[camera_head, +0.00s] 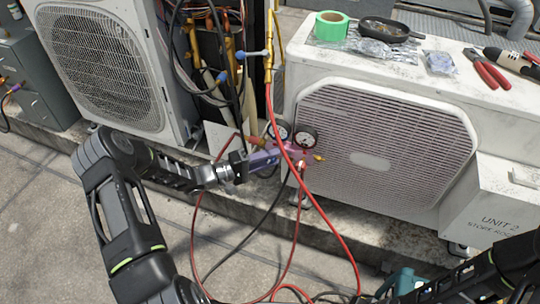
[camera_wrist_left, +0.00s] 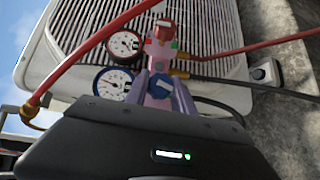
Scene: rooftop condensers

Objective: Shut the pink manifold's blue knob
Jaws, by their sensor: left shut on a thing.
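The pink manifold (camera_head: 292,155) hangs in front of the right condenser's grille, with two round gauges on it. In the left wrist view, the manifold (camera_wrist_left: 161,60) is in the centre, with one gauge (camera_wrist_left: 125,43) above the other (camera_wrist_left: 113,82) on its left. The blue knob (camera_wrist_left: 161,88) faces my left wrist camera. My left gripper (camera_head: 268,158) reaches the manifold from the left. Its two purple fingers stand on either side of the blue knob and are shut on it. In the head view the knob is hidden by the fingers. My right gripper is not in view.
Red hoses (camera_head: 330,215) and a dark hose loop around the manifold down to the paving. The right condenser (camera_head: 385,150) carries green tape (camera_head: 331,27), a dark pan (camera_head: 384,29) and red pliers (camera_head: 487,70). Another condenser (camera_head: 100,60) stands left, with pipes between. Open paving lies at lower left.

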